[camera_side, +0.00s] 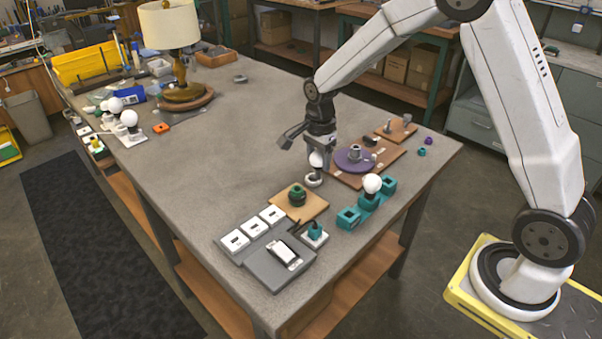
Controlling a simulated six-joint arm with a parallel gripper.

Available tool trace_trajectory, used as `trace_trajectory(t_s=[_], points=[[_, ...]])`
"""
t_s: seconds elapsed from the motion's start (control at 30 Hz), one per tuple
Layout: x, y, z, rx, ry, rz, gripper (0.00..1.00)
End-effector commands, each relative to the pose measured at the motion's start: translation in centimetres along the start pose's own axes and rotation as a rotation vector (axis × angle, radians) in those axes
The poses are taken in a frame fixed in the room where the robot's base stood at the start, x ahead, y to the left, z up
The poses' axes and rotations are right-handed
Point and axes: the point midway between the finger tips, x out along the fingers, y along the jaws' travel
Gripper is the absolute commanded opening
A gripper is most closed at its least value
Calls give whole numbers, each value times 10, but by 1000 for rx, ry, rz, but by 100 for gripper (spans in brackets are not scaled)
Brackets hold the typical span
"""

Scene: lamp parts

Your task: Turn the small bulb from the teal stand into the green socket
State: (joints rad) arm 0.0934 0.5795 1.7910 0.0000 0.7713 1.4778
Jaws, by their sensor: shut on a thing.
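My gripper (319,166) points down over the middle right of the table, behind the green socket. It is shut on a small white bulb (316,158), partly hidden by the fingers. The green socket (297,194) stands on a tan wooden board (316,206), in front of and to the left of my gripper. The teal stand (348,218) lies to the right of that board. Another white bulb (372,183) stands upright in its middle place; the two end places look empty.
A white ring-like piece (313,180) shows just below my gripper. A brown board with a purple disc (354,159) is close on the right. A grey switch panel (265,260) and a small teal-topped plug (315,232) are at the front. The table's middle left is clear.

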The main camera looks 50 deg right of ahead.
Motion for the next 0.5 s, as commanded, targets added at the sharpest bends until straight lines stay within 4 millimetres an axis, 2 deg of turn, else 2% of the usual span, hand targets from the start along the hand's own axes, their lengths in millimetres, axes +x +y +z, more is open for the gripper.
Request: trace_trajectory(t_s=[0.03, 0.2, 0.5], points=[[-1, -10, 4, -2, 0, -2, 15], [-5, -34, 14, -1, 0, -1, 15], [-8, -50, 22, 0, 0, 0, 15]])
